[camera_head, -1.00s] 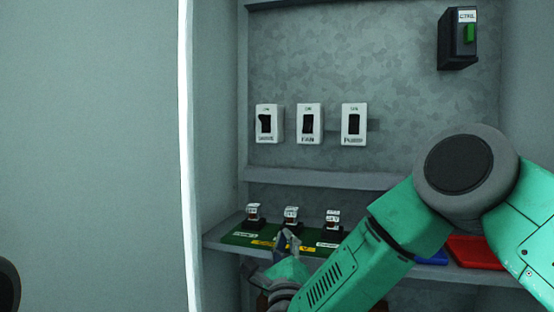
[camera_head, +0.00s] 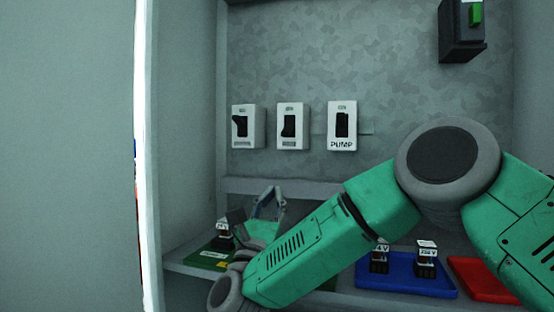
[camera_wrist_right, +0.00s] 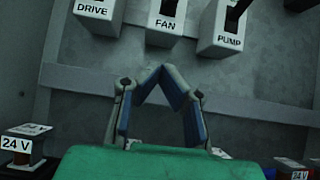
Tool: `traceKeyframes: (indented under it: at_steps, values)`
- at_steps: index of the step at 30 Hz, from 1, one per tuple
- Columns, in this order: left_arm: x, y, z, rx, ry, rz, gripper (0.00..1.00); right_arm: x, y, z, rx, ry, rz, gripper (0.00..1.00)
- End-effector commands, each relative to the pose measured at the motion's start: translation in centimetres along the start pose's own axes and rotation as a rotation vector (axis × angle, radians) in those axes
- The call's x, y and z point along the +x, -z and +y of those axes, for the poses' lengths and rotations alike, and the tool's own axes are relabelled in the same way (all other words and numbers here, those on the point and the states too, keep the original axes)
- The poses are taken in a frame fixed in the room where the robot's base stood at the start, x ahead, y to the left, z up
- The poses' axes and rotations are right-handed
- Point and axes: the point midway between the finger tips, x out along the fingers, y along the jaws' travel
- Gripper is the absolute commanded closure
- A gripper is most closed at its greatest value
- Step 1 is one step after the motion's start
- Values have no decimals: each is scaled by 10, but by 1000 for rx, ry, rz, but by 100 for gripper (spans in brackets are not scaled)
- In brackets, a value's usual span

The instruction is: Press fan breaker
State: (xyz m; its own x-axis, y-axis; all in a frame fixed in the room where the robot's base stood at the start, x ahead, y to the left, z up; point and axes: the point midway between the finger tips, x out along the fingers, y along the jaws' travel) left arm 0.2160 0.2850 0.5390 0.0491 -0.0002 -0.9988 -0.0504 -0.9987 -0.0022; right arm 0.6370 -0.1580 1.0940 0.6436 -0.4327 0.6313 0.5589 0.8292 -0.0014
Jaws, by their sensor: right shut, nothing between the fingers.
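The fan breaker (camera_head: 292,126) is the middle of three white breakers with black rockers on the grey back panel. In the wrist view the lower part of the breaker labelled FAN (camera_wrist_right: 166,24) shows at the top, above my gripper. My right gripper (camera_head: 270,190) is shut and empty, with its fingers pointing up below the breakers, apart from them. In the wrist view the fingertips of my right gripper (camera_wrist_right: 160,71) meet just below the FAN label. My left gripper is not in view.
The drive breaker (camera_head: 248,127) is to the left and the pump breaker (camera_head: 342,127) to the right. A black control box (camera_head: 461,32) with a green switch hangs upper right. The lower shelf holds green (camera_head: 206,261), blue (camera_head: 400,284) and red (camera_head: 484,281) trays with small labelled parts.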

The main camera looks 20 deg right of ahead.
Motion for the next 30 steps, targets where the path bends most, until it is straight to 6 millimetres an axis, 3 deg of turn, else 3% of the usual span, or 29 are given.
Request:
traceKeyframes:
  at_steps: [8, 18, 24, 30]
  values:
    - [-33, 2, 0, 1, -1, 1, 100, 30, -5, 1, -4, 2, 0, 100]
    - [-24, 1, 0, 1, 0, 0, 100, 100, -2, 2, -4, 1, -4, 100]
    - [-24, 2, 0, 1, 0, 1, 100, 106, -30, 1, -2, 0, -2, 100]
    - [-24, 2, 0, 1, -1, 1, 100, 107, -39, 3, -4, -2, 0, 100]
